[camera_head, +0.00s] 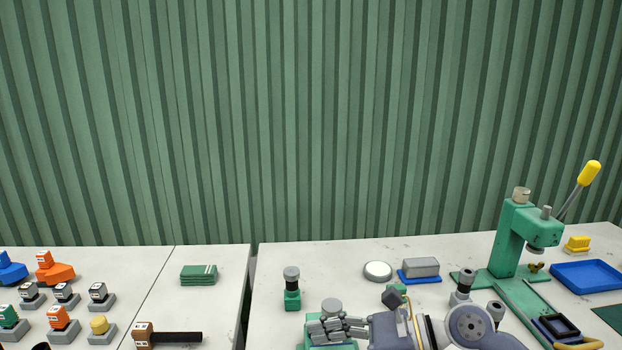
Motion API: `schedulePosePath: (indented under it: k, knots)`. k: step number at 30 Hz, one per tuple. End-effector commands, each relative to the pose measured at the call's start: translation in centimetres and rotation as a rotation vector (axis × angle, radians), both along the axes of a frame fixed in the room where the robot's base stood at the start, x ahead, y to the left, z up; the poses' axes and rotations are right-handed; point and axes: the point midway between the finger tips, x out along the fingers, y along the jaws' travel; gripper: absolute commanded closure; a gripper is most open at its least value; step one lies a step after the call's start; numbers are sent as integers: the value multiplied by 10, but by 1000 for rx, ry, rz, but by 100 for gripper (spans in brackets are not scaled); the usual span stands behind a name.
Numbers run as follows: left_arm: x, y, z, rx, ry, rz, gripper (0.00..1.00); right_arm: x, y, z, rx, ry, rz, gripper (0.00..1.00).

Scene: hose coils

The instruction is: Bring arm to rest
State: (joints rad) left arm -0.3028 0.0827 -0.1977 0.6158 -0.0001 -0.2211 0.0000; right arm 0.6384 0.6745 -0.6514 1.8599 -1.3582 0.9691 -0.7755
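My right arm comes in low from the right, over the front of the right-hand white table (268,268). Its grey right gripper (322,328) points left, by a green piece (331,346) with a round grey top (331,305) at the bottom edge. The fingers overlap this piece in the picture, and I cannot tell whether they touch it or whether they are open or shut. My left gripper is not in view.
A green-based post (292,300) with a dark knob stands left of the gripper. Behind my arm are a white disc (378,271) and a grey block (422,266). A green press (508,240) stands right. Several coloured pieces and a green stack (199,275) occupy the left table.

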Motion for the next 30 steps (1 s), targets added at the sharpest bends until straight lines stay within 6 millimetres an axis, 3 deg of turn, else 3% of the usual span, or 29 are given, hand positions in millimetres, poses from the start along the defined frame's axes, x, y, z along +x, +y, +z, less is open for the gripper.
schedulePosePath:
  k: [1, 3, 6, 10, 14, 17, 20, 23, 27, 28, 30]
  knots:
    - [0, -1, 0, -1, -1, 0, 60, -5, 15, 17, 139, 59, -42, 37]
    - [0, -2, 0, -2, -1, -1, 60, -4, 25, 45, 334, 152, -116, 37]
    - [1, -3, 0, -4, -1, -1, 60, 4, 23, 79, 605, 309, -235, 37]
    - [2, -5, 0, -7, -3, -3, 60, 23, -6, 104, 938, 545, -413, 37]
    - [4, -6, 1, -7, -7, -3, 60, 44, -54, 96, 1243, 807, -618, 37]
    - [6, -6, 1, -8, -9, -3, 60, 54, -95, 66, 1458, 1019, -797, 37]
    - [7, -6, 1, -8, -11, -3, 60, 52, -134, 20, 1652, 1233, -994, 37]
    - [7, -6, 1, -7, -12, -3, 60, 34, -167, -37, 1822, 1446, -1214, 37]
    - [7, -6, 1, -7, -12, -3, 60, -19, -195, -122, 2005, 1726, -1566, 37]
    - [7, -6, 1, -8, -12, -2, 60, -33, -197, -138, -2009, -1758, 1622, 37]
    - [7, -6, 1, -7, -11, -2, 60, -66, -201, -169, -1838, -1661, 1597, 37]
